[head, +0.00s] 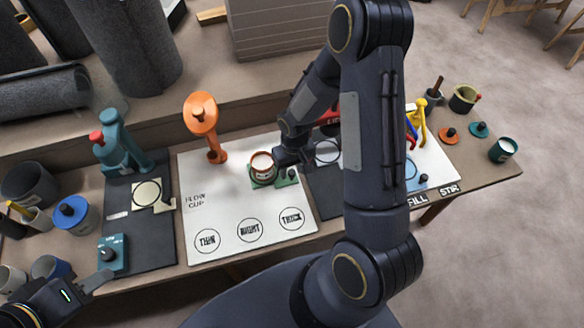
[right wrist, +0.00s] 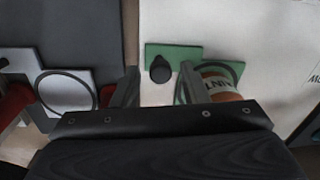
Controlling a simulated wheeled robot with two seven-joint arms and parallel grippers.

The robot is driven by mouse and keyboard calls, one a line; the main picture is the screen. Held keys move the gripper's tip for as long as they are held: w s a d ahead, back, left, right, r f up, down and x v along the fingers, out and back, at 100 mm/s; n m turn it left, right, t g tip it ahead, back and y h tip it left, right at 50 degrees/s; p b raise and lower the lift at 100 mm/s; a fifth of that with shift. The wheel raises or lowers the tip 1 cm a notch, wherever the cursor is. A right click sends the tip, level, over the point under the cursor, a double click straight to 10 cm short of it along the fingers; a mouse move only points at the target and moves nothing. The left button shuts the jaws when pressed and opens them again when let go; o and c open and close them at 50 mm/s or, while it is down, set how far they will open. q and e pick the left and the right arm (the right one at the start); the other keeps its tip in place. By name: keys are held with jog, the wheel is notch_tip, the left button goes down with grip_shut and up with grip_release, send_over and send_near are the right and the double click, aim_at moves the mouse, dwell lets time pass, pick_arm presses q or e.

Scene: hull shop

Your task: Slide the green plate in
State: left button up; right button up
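The green plate (head: 284,182) lies on the white board, with a black knob (head: 292,174) at its right end. A paint can (head: 262,167) with a copper-coloured band stands at its left end. In the right wrist view the green plate (right wrist: 188,52) shows its black knob (right wrist: 160,69) between and just beyond the fingers of my right gripper (right wrist: 160,84). The fingers are apart and hold nothing. The right finger partly hides the can (right wrist: 219,86) and the ring around it. My left gripper (head: 88,286) is at the lower left, away from the plate; its opening is unclear.
The white board (head: 215,220) has circles marked THIN, RIGHT and THICK. An orange stand (head: 203,125) rises behind it, and a teal press (head: 118,145) stands to the left. My right arm hides part of the board to the right. Jars stand at both table ends.

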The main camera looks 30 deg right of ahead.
grip_shut()
jog(key=shift+a, duration=0.1)
jog(key=w+a+b, duration=0.1)
jog(key=a, duration=0.3)
jog(key=w+a, duration=0.1)
jog(key=a, duration=0.3)
jog(key=w+a+b, duration=0.1)
jog(key=a, duration=0.3)
jog(key=shift+b, duration=0.35)
jog(key=shift+a, duration=0.25)
jog(key=shift+o, duration=0.6)
grip_release()
jog(key=shift+a, duration=0.1)
